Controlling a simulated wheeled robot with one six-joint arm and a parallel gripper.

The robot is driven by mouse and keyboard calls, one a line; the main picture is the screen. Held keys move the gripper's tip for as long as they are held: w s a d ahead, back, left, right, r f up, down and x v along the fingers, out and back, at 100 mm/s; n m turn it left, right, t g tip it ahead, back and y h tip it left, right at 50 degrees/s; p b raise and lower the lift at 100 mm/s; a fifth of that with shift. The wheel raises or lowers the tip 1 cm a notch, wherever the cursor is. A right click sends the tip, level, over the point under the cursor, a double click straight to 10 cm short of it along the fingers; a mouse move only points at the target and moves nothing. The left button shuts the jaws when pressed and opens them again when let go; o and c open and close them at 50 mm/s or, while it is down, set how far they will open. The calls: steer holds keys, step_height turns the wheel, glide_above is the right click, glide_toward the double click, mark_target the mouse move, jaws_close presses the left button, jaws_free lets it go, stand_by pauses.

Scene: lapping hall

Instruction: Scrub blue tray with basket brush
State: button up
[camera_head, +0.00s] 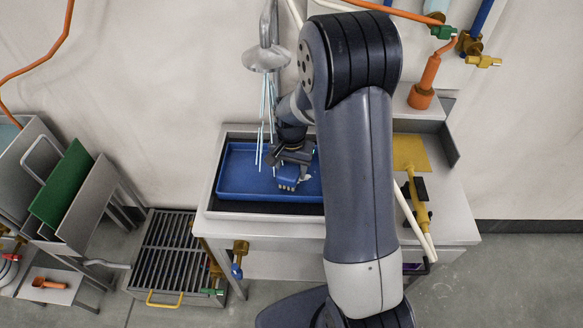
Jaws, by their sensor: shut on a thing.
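The blue tray (240,184) lies in a dark recess of the grey bench, below a shower head. My gripper (293,168) points down over the right part of the tray. It is shut on a small brush (288,183) with a blue head, which is low over or on the tray floor; I cannot tell whether it touches. A small whitish patch shows on the tray beside the brush. My arm hides the tray's right end. I cannot make out a basket.
The shower head (266,58) hangs above the tray with thin streams falling left of my gripper. A yellow tool (415,190) lies on the bench at right. A floor grate (170,255) and a rack with a green board (61,182) stand at left.

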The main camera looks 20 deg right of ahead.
steer(key=shift+f+b, duration=0.4)
steer(key=shift+f, duration=0.2)
steer(key=shift+s+d+r, duration=0.1)
steer(key=shift+s+d, duration=0.2)
steer(key=shift+d, duration=0.55)
steer(key=shift+s+d+r, duration=0.1)
steer(key=shift+s+d, duration=0.15)
steer(key=shift+d, duration=0.6)
steer(key=shift+f, duration=0.25)
steer(key=shift+w+a+f+b, duration=0.1)
steer(key=shift+w+a+b, duration=0.1)
steer(key=shift+a, duration=0.65)
steer(key=shift+w+a+f+b, duration=0.1)
steer(key=shift+w+a+b, duration=0.1)
steer(key=shift+a, duration=0.6)
steer(key=shift+c, duration=0.5)
steer(key=shift+w+r+p, duration=0.1)
steer(key=shift+r+p, duration=2)
steer(key=shift+r, duration=1)
